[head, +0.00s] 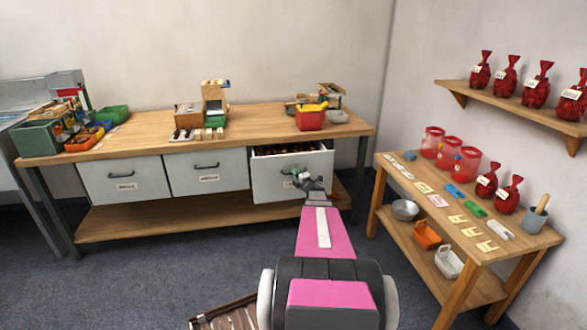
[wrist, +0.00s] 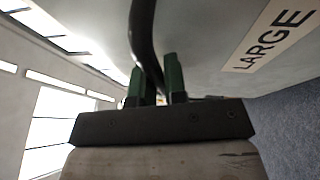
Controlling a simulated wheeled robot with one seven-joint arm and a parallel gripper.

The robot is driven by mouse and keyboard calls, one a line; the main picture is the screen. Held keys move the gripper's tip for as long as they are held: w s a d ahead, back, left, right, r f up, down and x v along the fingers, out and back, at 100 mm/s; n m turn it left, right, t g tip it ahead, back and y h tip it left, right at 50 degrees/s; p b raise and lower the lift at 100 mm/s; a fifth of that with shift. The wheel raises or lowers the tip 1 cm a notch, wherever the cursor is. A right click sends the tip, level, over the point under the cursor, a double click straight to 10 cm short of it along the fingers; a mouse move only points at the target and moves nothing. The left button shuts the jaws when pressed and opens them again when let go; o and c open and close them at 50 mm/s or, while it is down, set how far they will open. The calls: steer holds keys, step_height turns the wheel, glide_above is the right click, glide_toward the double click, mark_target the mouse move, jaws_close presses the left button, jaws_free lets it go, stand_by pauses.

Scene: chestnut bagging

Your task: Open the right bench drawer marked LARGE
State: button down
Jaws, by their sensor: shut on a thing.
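The right bench drawer (head: 268,183) is pulled out from the bench, and dark contents show inside its open top. Its LARGE label (wrist: 274,36) is plain to read in the wrist view. My gripper (head: 303,174) is at the front of this drawer. In the wrist view its green fingers (wrist: 160,82) are shut on the dark bar handle (wrist: 143,35). In the head view my gripper and arm hide the handle and the label.
The left drawer (head: 124,180) and the middle drawer (head: 207,172) are closed. A lower shelf (head: 180,222) runs under the bench. A side table (head: 470,250) with jars and tags stands at the right. A slatted crate (head: 228,314) lies on the floor near my base.

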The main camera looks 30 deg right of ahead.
steer(key=s+a, duration=0.2)
steer(key=s, duration=0.6)
steer(key=s+a, duration=0.2)
steer(key=s, duration=0.7)
steer(key=shift+s+a, duration=0.3)
steer(key=shift+a, duration=0.05)
steer(key=c, duration=1.5)
jaws_free()
steer(key=shift+o, duration=0.2)
steer(key=v, duration=1.1)
